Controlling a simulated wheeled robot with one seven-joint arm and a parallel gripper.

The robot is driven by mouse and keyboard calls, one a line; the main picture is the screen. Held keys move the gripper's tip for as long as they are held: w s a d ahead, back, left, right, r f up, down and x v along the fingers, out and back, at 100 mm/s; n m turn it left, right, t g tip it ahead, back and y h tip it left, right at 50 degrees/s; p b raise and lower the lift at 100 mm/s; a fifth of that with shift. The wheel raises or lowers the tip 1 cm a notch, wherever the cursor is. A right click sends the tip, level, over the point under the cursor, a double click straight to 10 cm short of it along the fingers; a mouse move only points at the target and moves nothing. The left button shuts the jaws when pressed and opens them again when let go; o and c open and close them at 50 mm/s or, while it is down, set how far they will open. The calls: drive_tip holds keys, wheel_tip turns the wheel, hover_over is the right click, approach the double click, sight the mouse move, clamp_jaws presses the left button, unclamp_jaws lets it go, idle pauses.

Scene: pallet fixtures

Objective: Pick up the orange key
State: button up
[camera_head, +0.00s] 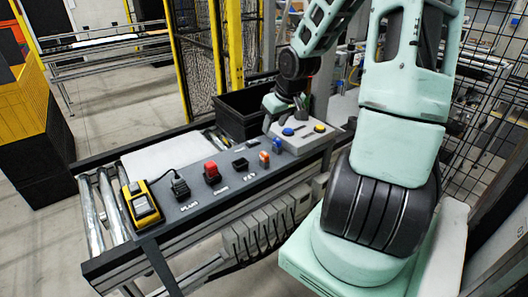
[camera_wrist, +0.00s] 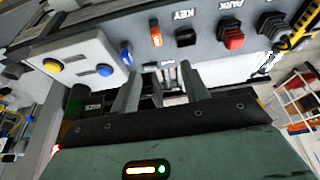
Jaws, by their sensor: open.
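The orange key (camera_head: 264,158) stands on the dark panel, between the black key socket (camera_head: 240,163) and a blue key (camera_head: 277,145). In the wrist view the orange key (camera_wrist: 155,37) is upright near the top, just left of the socket (camera_wrist: 186,38) labelled KEY, with the blue key (camera_wrist: 126,53) on its left. My gripper (camera_head: 286,113) is over the far end of the panel, by the grey button box, apart from the orange key. In the wrist view my gripper (camera_wrist: 161,88) is open, with nothing between its fingers.
The grey box (camera_head: 303,138) bears blue and yellow buttons. A red connector (camera_head: 212,173), a black plug (camera_head: 180,186) and a yellow device (camera_head: 142,203) stand farther left on the panel. A black bin (camera_head: 242,112) lies behind. A bare pale board (camera_head: 165,155) lies behind the plug.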

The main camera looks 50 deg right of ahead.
drive_tip(key=b, duration=0.3)
approach(265, 153)
drive_tip(key=x, duration=0.5)
drive_tip(key=shift+w+d, duration=0.15)
drive_tip(key=shift+d, duration=0.05)
drive_tip(key=shift+a+p+x, duration=0.15)
drive_tip(key=shift+p+x, duration=0.3)
drive_tip(key=shift+x, duration=0.7)
drive_tip(key=shift+a+p+x, duration=0.2)
drive_tip(key=shift+p+x, duration=0.25)
drive_tip(key=shift+x, duration=0.65)
drive_tip(key=shift+w+d+f, duration=0.1)
drive_tip(key=shift+d+f, duration=0.05)
drive_tip(key=shift+f, duration=0.5)
clamp_jaws()
